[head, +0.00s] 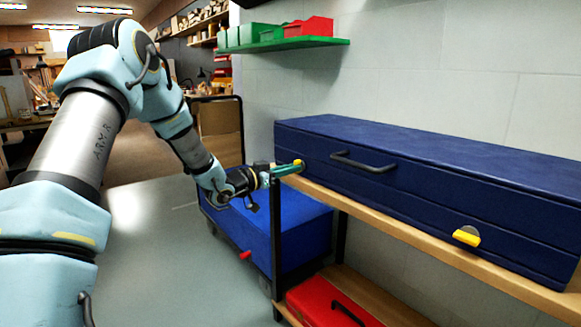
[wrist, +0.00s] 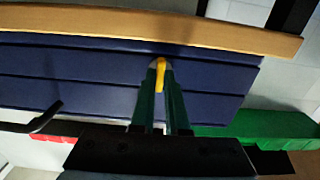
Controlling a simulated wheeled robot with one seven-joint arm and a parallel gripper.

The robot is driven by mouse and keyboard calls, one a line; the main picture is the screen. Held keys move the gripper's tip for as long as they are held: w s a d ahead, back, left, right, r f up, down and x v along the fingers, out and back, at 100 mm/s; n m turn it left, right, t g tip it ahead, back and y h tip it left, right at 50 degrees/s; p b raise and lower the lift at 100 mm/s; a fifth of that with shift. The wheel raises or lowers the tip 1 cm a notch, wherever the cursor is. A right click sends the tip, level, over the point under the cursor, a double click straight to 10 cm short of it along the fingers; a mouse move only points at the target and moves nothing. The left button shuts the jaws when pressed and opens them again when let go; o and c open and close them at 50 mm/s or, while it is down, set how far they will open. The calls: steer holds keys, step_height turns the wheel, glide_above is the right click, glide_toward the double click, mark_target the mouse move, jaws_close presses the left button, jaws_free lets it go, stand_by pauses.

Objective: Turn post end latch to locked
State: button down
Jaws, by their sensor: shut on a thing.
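A long dark blue case (head: 385,194) lies on a wooden shelf and also shows in the wrist view (wrist: 70,66). A small yellow latch (head: 299,162) sits on its front near the left end. My gripper (head: 291,167) reaches this latch from the left, its green fingers shut on it. In the wrist view the latch (wrist: 160,76) stands lengthwise between the fingertips, with a pale round plate partly showing behind it. A second yellow latch (head: 467,237) sits near the case's right end, tilted, with a pale plate above it. The gripped latch's exact angle is partly hidden.
A black handle (head: 363,163) sticks out from the case front, right of my gripper. The wooden shelf (head: 415,238) has a dark post at its left end. A blue box (head: 300,236) and a red case (head: 330,303) are lower down. A green wall shelf (head: 290,45) hangs above.

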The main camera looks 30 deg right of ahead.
steer(key=shift+f, duration=0.1)
steer(key=c, duration=0.9)
jaws_free()
steer(key=shift+a, duration=0.1)
steer(key=a, duration=0.3)
steer(key=s+a, duration=0.1)
steer(key=a, duration=0.3)
steer(key=s+a, duration=0.1)
steer(key=a, duration=0.2)
steer(key=shift+a, duration=0.25)
